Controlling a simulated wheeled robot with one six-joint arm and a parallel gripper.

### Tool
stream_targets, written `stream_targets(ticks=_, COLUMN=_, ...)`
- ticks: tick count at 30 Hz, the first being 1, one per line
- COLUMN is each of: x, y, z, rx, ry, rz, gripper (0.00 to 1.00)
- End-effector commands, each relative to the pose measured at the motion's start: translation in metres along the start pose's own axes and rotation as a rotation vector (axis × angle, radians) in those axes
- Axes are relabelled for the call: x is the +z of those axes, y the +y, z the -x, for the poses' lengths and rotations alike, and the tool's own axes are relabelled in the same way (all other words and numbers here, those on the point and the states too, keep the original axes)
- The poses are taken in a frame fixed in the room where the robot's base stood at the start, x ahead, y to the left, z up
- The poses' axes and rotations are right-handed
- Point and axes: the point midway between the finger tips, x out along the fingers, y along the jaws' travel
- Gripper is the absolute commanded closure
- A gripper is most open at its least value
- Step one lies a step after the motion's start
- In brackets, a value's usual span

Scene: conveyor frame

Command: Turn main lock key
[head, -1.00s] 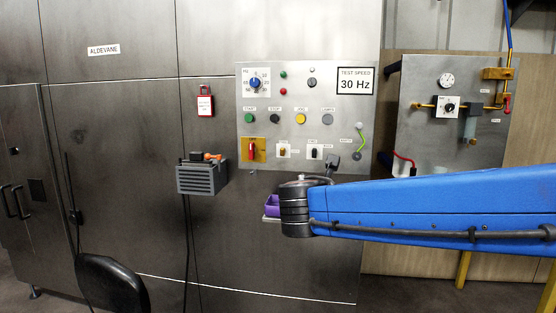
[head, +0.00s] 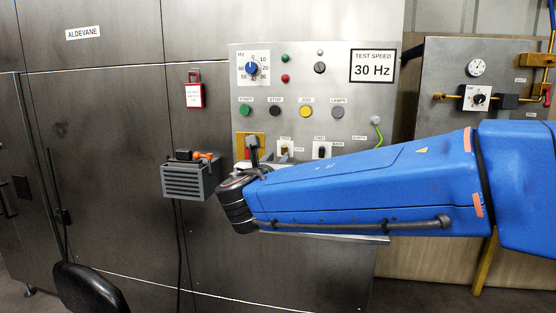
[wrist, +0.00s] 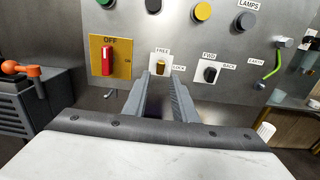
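The control panel shows a small brass-coloured key or knob (wrist: 161,87) on a white plate labelled FREE and LOCK. In the wrist view it appears between my gripper's two grey fingers (wrist: 159,86), which are apart with nothing visibly held. Whether they touch it cannot be told. To its left, a red handle (wrist: 107,62) stands upright on a yellow plate marked OFF.
A black selector (wrist: 210,74) marked FWD and BACK sits to the right. A grey box with an orange-handled item (head: 192,178) hangs left of my wrist. Push buttons (head: 306,111) line the panel above. A yellow-green earth cable (head: 377,131) is at right.

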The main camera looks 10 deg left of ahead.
Motion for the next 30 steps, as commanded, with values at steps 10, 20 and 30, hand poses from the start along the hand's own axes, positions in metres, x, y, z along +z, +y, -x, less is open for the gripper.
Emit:
stream_targets(ticks=10, x=-0.001, y=-0.001, z=-0.042, rx=-0.003, ry=0.001, rz=0.0, gripper=0.75)
stream_targets(ticks=20, x=-0.001, y=-0.001, z=-0.067, rx=-0.002, ry=0.002, rz=-0.001, gripper=0.75)
stream_targets(ticks=30, x=-0.001, y=-0.001, z=-0.069, rx=-0.001, ry=0.001, rz=-0.002, gripper=1.0)
